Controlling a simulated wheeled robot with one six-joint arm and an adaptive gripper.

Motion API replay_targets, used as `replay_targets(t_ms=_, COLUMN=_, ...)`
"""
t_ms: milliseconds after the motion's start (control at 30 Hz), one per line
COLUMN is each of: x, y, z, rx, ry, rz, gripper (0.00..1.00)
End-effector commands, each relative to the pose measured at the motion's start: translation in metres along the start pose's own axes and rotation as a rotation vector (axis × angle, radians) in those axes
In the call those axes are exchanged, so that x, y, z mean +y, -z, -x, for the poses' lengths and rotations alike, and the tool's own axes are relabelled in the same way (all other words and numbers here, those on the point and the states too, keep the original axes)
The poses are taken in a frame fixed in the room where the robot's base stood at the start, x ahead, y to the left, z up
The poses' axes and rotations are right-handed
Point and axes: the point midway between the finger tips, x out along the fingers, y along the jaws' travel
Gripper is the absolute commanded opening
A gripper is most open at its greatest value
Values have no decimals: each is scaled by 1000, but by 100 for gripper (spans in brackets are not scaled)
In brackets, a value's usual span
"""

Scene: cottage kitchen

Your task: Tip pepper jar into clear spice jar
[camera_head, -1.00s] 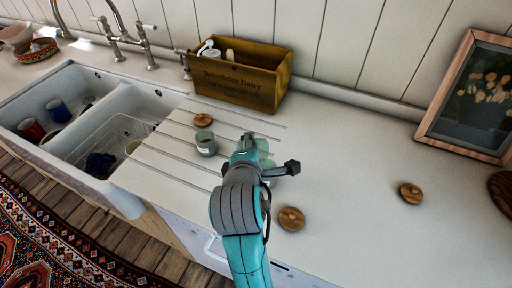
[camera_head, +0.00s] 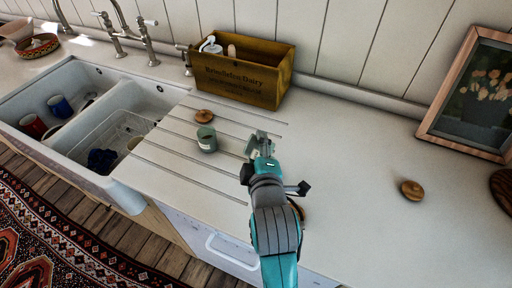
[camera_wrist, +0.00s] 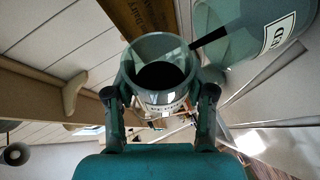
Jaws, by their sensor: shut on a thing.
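My gripper (camera_head: 261,147) is shut on a glass jar with dark contents, the pepper jar (camera_wrist: 162,76), above the counter. In the wrist view the jar sits between both fingers, its open mouth showing and the dark contents inside. A larger-looking labelled clear glass jar (camera_wrist: 262,32) is close by at the upper right of that view. A dark streak lies between the two; I cannot tell whether it is falling pepper. In the head view a labelled jar (camera_head: 207,140) stands upright on the grooved drainboard, left of my gripper. My gripper hides much of the held jar there.
A wooden crate (camera_head: 238,78) with bottles stands behind the jars. Wooden lids lie at the drainboard (camera_head: 204,116) and on the right counter (camera_head: 412,190); another is mostly hidden by my arm. The sink (camera_head: 95,125) is at left. A picture frame (camera_head: 448,90) leans at right.

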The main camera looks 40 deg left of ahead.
Motion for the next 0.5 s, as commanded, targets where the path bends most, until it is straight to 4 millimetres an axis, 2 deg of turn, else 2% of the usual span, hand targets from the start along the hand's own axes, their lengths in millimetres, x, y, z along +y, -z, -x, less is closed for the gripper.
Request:
replay_targets(t_ms=200, x=3, y=1, z=1, rx=8, ry=-8, rz=-16, gripper=16)
replay_targets(t_ms=500, x=12, y=5, z=3, rx=-107, ry=104, rz=258, gripper=16)
